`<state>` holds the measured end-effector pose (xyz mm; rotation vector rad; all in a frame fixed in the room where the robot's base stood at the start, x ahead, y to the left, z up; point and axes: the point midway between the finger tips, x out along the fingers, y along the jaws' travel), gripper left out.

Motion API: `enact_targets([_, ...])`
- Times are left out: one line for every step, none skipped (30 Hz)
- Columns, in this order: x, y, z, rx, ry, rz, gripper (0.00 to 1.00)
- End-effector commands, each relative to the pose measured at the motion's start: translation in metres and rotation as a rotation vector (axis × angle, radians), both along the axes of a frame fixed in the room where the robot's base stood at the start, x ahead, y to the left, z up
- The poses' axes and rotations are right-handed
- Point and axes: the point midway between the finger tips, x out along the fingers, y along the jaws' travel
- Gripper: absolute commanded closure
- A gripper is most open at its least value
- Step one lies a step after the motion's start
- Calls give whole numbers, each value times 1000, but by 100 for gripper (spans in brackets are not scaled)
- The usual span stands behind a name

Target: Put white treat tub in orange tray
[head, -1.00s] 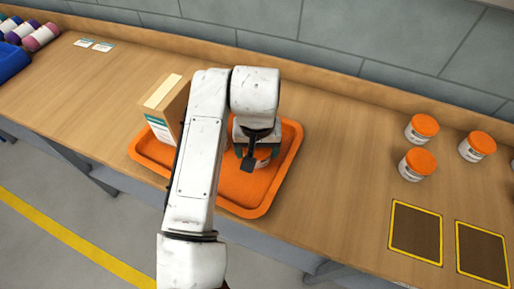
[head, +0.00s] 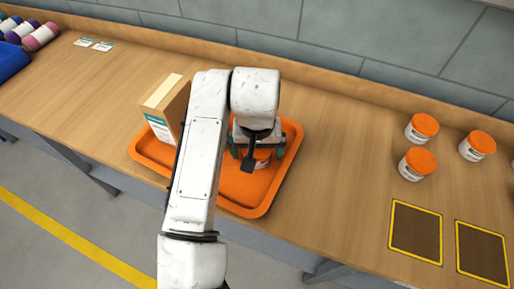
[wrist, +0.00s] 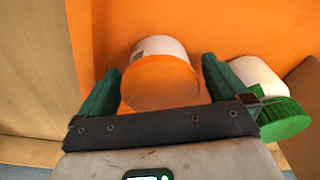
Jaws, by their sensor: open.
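A white treat tub with an orange lid (wrist: 158,82) stands in the orange tray (head: 150,150), between the spread fingers of my gripper (wrist: 160,72). There is a visible gap between each finger and the tub.
A cardboard box (head: 162,112) stands at the tray's left back. Several more orange-lidded tubs (head: 416,164) stand on the right of the bench, behind two dark yellow-edged mats (head: 416,231).

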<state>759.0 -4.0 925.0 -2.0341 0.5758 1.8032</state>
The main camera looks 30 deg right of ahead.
Motion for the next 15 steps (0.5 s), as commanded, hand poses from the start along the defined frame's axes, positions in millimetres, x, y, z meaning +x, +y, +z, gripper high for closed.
enact_targets([0,0,5,-1,-3,-1,0])
enact_targets([0,0,9,-1,-2,-1,0])
enact_targets([-1,1,15,-1,-3,-1,0])
enact_targets([-1,1,21,-1,-3,-1,0])
enact_targets([-2,1,26,0,-4,-2,0])
enact_targets([-3,2,34,0,-5,-2,0])
enact_targets([-4,2,41,-1,-3,-2,0])
enact_targets([-4,2,47,-1,-4,-3,0])
enact_targets([-5,3,56,0,-5,-3,0])
enact_targets([-6,3,62,-1,-3,-2,0])
enact_targets([-6,4,68,-1,-3,-2,0])
enact_targets([-7,4,76,0,-4,-2,0])
enact_targets([-8,4,82,0,-4,-2,0])
enact_targets([-8,5,87,-1,-3,-2,0])
enact_targets([-9,5,93,0,-2,-2,0])
